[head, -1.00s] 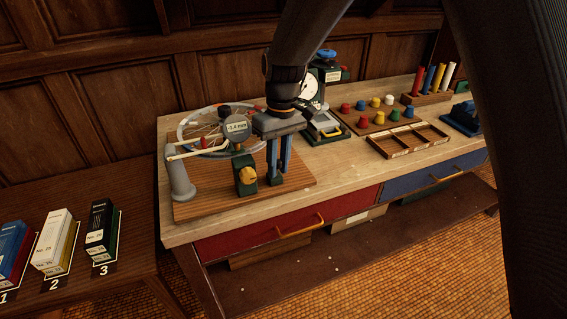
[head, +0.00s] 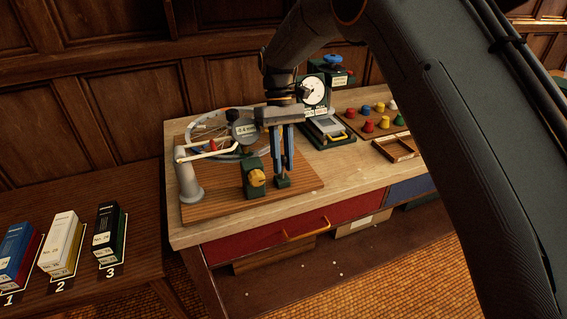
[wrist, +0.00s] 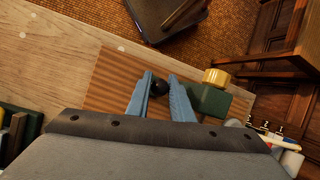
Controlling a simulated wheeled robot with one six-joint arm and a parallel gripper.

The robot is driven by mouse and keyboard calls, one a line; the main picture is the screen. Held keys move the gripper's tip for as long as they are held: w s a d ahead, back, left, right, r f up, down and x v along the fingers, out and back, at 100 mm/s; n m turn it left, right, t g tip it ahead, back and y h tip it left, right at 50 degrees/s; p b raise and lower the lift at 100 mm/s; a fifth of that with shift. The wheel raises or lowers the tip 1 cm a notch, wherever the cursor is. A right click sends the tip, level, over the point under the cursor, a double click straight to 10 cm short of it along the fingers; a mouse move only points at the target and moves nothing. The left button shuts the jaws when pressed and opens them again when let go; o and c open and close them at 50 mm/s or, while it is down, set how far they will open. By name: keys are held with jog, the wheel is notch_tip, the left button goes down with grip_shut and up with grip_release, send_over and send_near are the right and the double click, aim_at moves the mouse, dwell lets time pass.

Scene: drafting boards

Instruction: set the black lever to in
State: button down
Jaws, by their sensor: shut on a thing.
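My gripper (head: 283,172) points down over the wooden board and is shut on the black lever. The wrist view shows the lever's dark round knob (wrist: 157,88) between the blue fingers (wrist: 160,84). In the head view the fingers hide the lever, and only its small green base (head: 283,183) shows below them. Left of it stands a green block with a yellow knob (head: 257,178), which also shows in the wrist view (wrist: 215,77). A grey gauge (head: 244,130) with a small readout stands behind. Any markings for the lever's positions cannot be made out.
A spoked wheel (head: 205,128) and a grey post (head: 189,182) with pale arms stand left on the board. A dial device (head: 315,92), colored pegs (head: 368,126) and a wooden tray (head: 396,149) lie right. Numbered boxes (head: 62,243) stand on the left table.

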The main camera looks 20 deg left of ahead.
jog(key=c, duration=1.6)
grip_release()
jog(key=shift+o, duration=0.2)
jog(key=shift+w+r, duration=0.1)
jog(key=b+v, duration=0.2)
jog(key=v, duration=0.5)
jog(key=shift+r+b, duration=0.3)
jog(key=shift+a, duration=0.1)
